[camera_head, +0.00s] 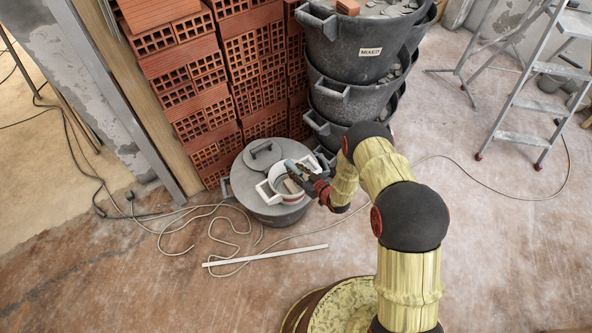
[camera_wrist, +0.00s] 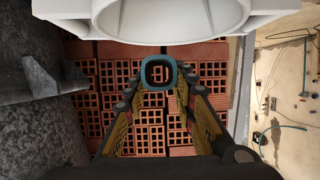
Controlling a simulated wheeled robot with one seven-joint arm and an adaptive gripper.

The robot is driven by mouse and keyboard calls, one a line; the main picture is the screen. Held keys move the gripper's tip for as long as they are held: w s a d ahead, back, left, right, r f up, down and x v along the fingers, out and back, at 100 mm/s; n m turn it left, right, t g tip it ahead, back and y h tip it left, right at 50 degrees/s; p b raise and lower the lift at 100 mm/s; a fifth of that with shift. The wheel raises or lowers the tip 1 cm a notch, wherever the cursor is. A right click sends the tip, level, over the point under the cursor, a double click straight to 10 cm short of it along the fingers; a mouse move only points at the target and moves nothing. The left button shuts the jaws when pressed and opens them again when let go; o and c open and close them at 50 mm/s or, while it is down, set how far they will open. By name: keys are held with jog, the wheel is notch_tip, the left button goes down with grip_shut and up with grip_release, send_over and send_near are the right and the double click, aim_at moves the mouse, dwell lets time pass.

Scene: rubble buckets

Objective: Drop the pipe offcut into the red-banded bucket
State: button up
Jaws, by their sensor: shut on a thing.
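The pipe offcut is a short teal tube (camera_head: 290,165), held between the fingertips of my gripper (camera_head: 300,171). In the wrist view, the pipe offcut (camera_wrist: 146,72) shows end-on as a rounded square ring between the fingertips of my gripper (camera_wrist: 159,80). A small white bucket (camera_head: 264,192) with a reddish band stands on a grey lidded tub (camera_head: 239,192). The pipe appears above or beside the bucket's far right rim; the exact height is unclear. A white rim (camera_wrist: 180,32) fills the top of the wrist view. The bucket's inside is partly hidden by my gripper.
Hollow red bricks (camera_head: 190,70) are stacked behind. A white strip (camera_head: 265,256) and loose cables lie on the floor. A stepladder (camera_head: 535,105) stands at right.

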jog(key=o, duration=1.1)
jog(key=v, duration=1.2)
jog(key=shift+r, duration=0.1)
